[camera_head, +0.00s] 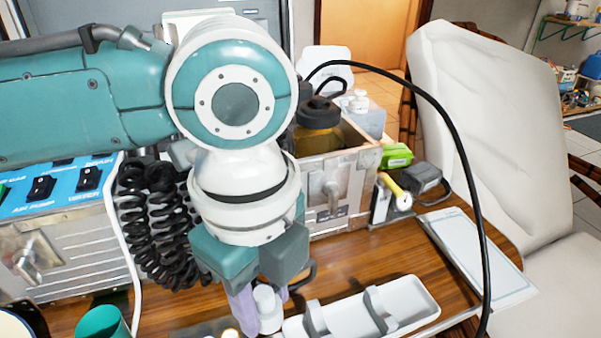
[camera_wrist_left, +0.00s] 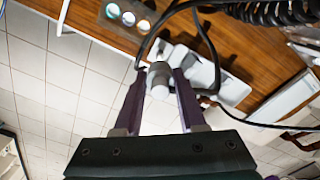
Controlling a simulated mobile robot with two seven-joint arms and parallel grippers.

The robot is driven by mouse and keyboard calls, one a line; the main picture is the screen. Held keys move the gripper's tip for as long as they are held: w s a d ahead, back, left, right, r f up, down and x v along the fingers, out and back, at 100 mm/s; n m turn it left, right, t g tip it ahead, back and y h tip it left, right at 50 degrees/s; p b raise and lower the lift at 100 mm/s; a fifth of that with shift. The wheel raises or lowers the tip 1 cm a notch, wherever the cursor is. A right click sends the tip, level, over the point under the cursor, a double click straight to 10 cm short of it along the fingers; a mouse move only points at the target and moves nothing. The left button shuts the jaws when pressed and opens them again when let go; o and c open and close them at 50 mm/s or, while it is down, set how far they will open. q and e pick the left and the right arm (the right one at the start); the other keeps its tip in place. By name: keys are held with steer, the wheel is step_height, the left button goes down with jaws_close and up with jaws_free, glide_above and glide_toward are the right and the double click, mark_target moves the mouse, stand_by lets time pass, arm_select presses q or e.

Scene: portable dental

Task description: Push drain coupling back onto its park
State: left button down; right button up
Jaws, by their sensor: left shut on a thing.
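My left gripper (camera_head: 257,300) points down at the front of the wooden table, its purple fingers shut on a pale, rounded piece (camera_head: 268,308) that looks like the drain coupling. In the left wrist view the coupling (camera_wrist_left: 159,76) shows as a grey-white knob between the tips of the two fingers of my left gripper (camera_wrist_left: 160,88). A dark hose runs close by it there. The white tray with grey brackets (camera_head: 415,297) lies just right of the fingers. I cannot tell which part is the park, or whether the coupling touches it. My right gripper is not in view.
A long black hose (camera_head: 452,115) arches over the table's right side. A metal box (camera_head: 345,185) holding a brown bottle (camera_head: 318,135) stands behind the gripper. Coiled black cords (camera_head: 155,220) hang at left, above a teal cup (camera_head: 103,322). A white pad (camera_head: 480,255) lies at right.

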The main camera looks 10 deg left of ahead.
arm_select(q)
steer(key=shift+s+f+m, duration=0.1)
steer(key=shift+f+m, duration=0.2)
steer(key=shift+f, duration=0.15)
step_height(320, 180, down, 3)
steer(key=b, duration=0.4)
steer(key=shift+f+b, duration=0.2)
steer(key=shift+b, duration=0.1)
steer(key=shift+r, duration=0.15)
steer(key=shift+f, duration=0.3)
steer(key=shift+f+p, duration=0.15)
steer(key=shift+p, duration=0.4)
steer(key=shift+f, duration=0.1)
steer(key=shift+f+b, duration=0.7)
steer(key=shift+f, duration=0.35)
